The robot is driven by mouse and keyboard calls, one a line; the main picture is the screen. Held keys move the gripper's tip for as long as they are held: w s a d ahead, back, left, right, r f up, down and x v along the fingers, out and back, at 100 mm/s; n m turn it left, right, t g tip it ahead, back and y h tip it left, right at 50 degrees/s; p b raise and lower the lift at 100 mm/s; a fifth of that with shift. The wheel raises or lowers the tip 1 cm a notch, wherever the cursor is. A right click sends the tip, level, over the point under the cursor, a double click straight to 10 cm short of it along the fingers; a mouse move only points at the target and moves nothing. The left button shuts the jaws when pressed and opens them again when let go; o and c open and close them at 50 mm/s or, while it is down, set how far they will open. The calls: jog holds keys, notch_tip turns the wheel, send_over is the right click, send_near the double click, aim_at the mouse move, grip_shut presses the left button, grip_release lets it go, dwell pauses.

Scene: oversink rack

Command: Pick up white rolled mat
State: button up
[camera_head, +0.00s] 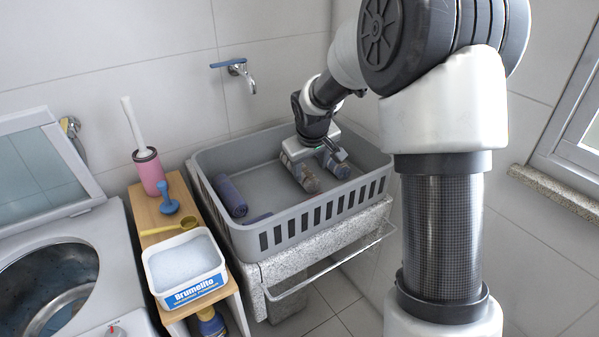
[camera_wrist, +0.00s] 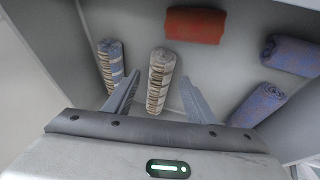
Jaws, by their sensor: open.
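A rolled mat with whitish, grey and brown bands (camera_wrist: 160,82) lies on the floor of the grey basket (camera_head: 353,203); it is the palest roll there. My gripper (camera_wrist: 159,80) is open, with one finger on each side of this roll in the wrist view. I cannot tell whether the fingers touch it. In the head view my gripper (camera_head: 313,158) reaches down into the right part of the basket, and the pale roll (camera_head: 306,180) shows just below it, partly covered.
A blue-striped roll (camera_wrist: 109,66) lies close beside the left finger. A red roll (camera_wrist: 195,25) lies beyond, near a basket wall. Two blue rolls (camera_wrist: 291,54) (camera_wrist: 258,104) lie to the right. A washing machine (camera_head: 75,270) and a wooden shelf (camera_head: 176,215) stand left of the basket.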

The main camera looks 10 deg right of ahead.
aim_at(309, 175)
jog(key=shift+b+x, duration=0.4)
jog(key=shift+x, duration=2.6)
jog(key=shift+a, duration=0.1)
jog(key=c, duration=0.9)
